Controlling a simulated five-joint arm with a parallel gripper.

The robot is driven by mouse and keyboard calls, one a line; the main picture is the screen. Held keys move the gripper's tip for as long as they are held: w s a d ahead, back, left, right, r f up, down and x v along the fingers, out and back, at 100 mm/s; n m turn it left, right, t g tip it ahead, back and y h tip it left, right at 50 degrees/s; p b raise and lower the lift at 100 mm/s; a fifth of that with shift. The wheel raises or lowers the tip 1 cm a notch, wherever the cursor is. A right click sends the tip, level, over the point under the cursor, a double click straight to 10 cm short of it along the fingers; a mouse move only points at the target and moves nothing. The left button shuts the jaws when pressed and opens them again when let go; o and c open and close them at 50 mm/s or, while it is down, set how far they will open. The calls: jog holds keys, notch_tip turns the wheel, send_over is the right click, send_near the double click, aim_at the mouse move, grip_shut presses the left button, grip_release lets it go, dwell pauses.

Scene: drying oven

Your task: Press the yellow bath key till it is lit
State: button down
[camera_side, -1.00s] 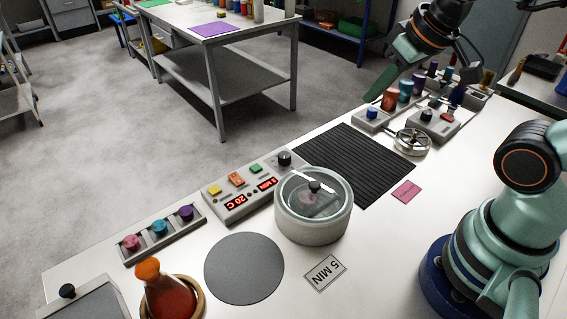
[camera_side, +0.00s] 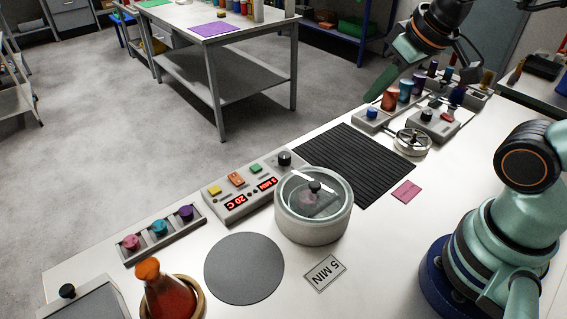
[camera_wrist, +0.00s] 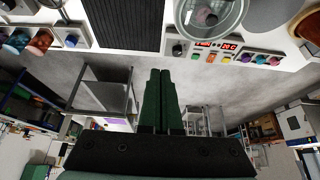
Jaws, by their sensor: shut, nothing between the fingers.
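The yellow key (camera_side: 214,190) sits at the left end of the row on a grey control panel (camera_side: 236,210), beside an orange key (camera_side: 236,179) and a green key (camera_side: 256,168). I see no clear glow on the yellow key. In the wrist view the yellow key (camera_wrist: 228,58) is right of my fingertips. My gripper (camera_side: 371,97) is shut and empty, high at the upper right of the side view, well away from the panel. Its green fingers also show in the wrist view (camera_wrist: 160,73). The panel's red displays (camera_side: 240,201) are lit, one reading 20 C.
A round bath with a clear lid (camera_side: 314,225) stands right of the panel. A strip with several coloured knobs (camera_side: 165,235) lies left of it. A flask of red liquid (camera_side: 168,290) stands in front. A black ribbed mat (camera_side: 357,165) lies behind the bath.

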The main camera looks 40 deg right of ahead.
jog(key=w+a+r+m+g, duration=0.1)
jog(key=w+a+r+m, duration=0.25)
jog(key=w, duration=0.25)
jog(key=m+g, duration=0.5)
jog(key=m, duration=1)
send_over(215, 190)
notch_tip(215, 190, down, 11)
jog(key=shift+w+n, duration=0.1)
jog(key=shift+n, duration=0.15)
jog(key=shift+f, duration=0.1)
notch_tip(215, 190, down, 14)
jog(key=shift+r, duration=0.1)
